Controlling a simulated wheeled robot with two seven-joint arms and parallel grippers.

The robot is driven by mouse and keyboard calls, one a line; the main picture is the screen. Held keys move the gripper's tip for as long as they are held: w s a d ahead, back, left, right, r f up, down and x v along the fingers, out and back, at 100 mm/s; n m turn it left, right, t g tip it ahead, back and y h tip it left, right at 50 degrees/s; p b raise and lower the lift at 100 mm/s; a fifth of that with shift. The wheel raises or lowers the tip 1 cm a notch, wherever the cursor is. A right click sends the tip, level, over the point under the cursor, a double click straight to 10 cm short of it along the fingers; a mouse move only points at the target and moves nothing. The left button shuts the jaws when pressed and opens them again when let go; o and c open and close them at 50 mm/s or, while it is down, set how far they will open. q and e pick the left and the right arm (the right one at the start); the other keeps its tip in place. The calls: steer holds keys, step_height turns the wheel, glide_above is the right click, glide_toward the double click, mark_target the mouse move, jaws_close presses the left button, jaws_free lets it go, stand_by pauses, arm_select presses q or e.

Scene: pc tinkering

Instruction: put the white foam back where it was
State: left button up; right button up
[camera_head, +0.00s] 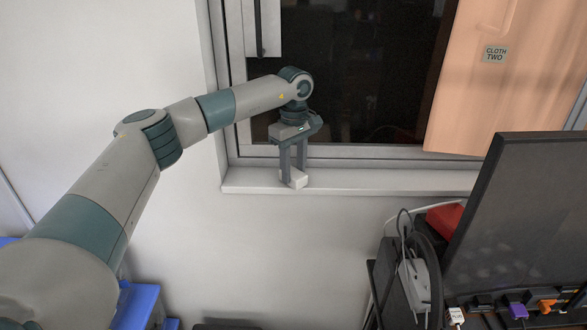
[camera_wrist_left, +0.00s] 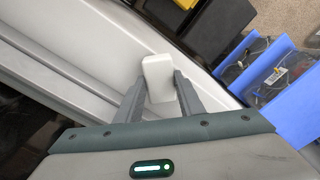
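The white foam (camera_head: 295,179) is a small pale block at the windowsill, at the foot of the window. My left gripper (camera_head: 293,172) points down over the sill with one finger on each side of the foam. In the left wrist view the foam (camera_wrist_left: 159,77) sits between the two fingertips (camera_wrist_left: 161,88), which appear to touch its sides. The foam is at sill level; whether it rests on the sill or is just above it is hard to tell. My right gripper is not in view.
The white windowsill (camera_head: 400,181) runs clear to the right of the foam. A peach cloth (camera_head: 500,85) labelled "CLOTH TWO" hangs at the window's right. A dark monitor (camera_head: 520,215) stands at lower right, beside a red object (camera_head: 444,219). Blue bins (camera_wrist_left: 290,100) show below the sill.

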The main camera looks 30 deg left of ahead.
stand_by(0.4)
arm_select(q)
steer(key=o, duration=0.6)
steer(key=shift+r, duration=0.15)
steer(key=shift+r+p, duration=2.25)
steer(key=shift+r, duration=1.65)
